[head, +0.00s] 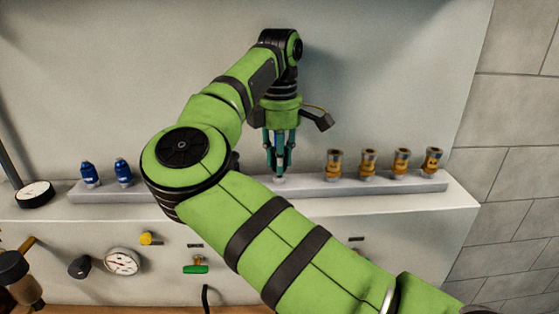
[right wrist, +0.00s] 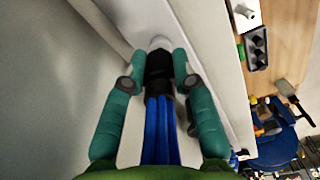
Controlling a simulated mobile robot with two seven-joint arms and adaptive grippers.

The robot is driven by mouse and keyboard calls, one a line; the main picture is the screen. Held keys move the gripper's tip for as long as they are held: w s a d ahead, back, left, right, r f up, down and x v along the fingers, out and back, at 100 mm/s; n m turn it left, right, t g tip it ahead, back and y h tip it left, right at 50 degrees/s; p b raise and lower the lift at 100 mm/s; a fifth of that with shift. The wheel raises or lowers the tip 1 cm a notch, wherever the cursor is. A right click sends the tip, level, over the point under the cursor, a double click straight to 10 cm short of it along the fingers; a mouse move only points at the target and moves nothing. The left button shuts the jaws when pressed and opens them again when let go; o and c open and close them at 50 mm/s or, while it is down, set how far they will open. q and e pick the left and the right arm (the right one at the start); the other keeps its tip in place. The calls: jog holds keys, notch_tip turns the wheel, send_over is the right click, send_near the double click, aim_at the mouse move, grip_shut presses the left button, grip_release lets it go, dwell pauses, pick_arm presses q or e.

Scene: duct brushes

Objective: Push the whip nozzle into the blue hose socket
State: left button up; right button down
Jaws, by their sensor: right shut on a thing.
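My right gripper (head: 281,172) points straight down over the grey rail (head: 230,190) on the ledge. Its teal fingers are shut on a black-collared piece with blue strands (right wrist: 160,120), which looks like the whip nozzle. The fingers hide most of it in the head view. Its far end is at a pale round fitting (right wrist: 160,41) on the rail; I cannot tell whether they touch. Two blue fittings (head: 90,174) (head: 123,172) stand upright at the rail's left. I cannot tell which thing is the blue hose socket. My left gripper is not in view.
Several orange-brown fittings (head: 334,165) stand along the rail's right part. A round gauge (head: 35,194) is at the ledge's left end. Another gauge (head: 122,261), a yellow knob (head: 150,238) and a green handle (head: 195,268) are on the front panel. The back wall is bare.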

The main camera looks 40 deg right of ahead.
jog(key=shift+r+p, duration=1.75)
jog(key=shift+r, duration=0.6)
